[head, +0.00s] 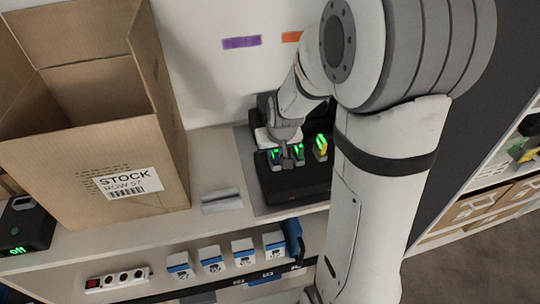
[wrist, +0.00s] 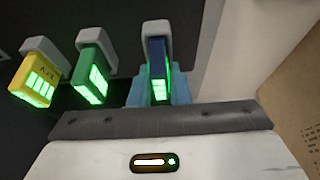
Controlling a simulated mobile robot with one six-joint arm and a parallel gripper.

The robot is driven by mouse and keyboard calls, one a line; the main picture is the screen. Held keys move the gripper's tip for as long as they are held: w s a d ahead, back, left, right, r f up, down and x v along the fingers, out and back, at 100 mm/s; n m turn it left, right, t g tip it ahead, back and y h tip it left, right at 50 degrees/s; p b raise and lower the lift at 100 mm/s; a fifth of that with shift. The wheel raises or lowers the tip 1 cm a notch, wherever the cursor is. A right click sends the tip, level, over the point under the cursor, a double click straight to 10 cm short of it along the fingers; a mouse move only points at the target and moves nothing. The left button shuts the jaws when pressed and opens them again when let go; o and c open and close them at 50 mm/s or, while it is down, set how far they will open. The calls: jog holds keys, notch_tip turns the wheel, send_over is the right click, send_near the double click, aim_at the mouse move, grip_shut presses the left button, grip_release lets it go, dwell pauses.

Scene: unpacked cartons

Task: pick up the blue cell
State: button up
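The blue cell (wrist: 157,62) stands in the right-hand place of the row in the wrist view, with a grey piece at its far end and a lit green display. It also shows in the head view (head: 275,155), at the left of the row in the black charger (head: 290,187). My gripper (wrist: 158,92) has its light-blue fingers on both sides of the blue cell, very close to it. Whether they press on it I cannot tell. In the head view my gripper (head: 285,160) is low over the charger and partly hides the cells.
A green cell (wrist: 91,72) and a yellow cell (wrist: 36,80) sit in the same row beside the blue one. A large open carton (head: 100,150) stands left of the charger, with a grey block (head: 221,201) between. A wall rises close behind.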

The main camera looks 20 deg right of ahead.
grip_shut()
jog(key=shift+r, duration=0.15)
notch_tip(320, 180, up, 10)
jog(key=shift+f+b, duration=0.1)
jog(key=shift+b, duration=0.3)
